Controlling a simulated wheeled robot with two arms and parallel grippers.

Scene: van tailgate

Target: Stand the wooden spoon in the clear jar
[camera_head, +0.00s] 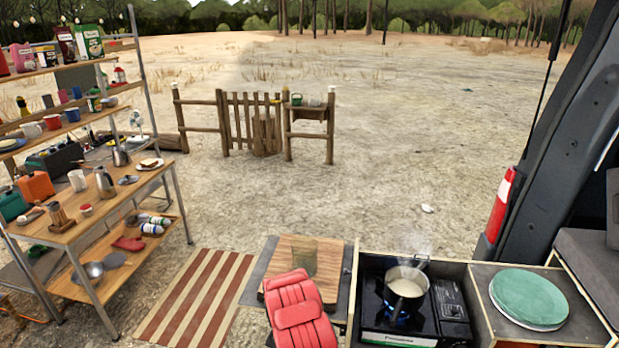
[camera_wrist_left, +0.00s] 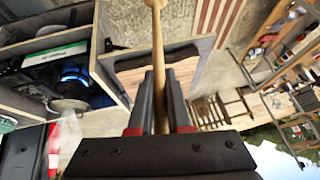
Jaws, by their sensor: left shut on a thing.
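The wooden spoon (camera_wrist_left: 158,35) is held in my left gripper (camera_wrist_left: 160,74). Its pale handle runs between the two dark fingers and on past their tips to the top edge of the left wrist view, where it is cut off. The clear jar (camera_head: 318,258) looks like a faint, see-through greenish shape on the wooden board (camera_head: 283,258) in the head view. I cannot make out the jar in the left wrist view. The left fingers and the spoon are not seen in the head view, so their gap to the jar is unclear. My right gripper is not in view.
Right of the board, a steaming pot (camera_head: 407,282) sits on a lit stove (camera_head: 450,300). A green round lid-like disc (camera_head: 529,298) lies further right. A striped mat (camera_head: 195,295) lies on the ground at left. A loaded shelf unit (camera_head: 158,110) stands beyond it.

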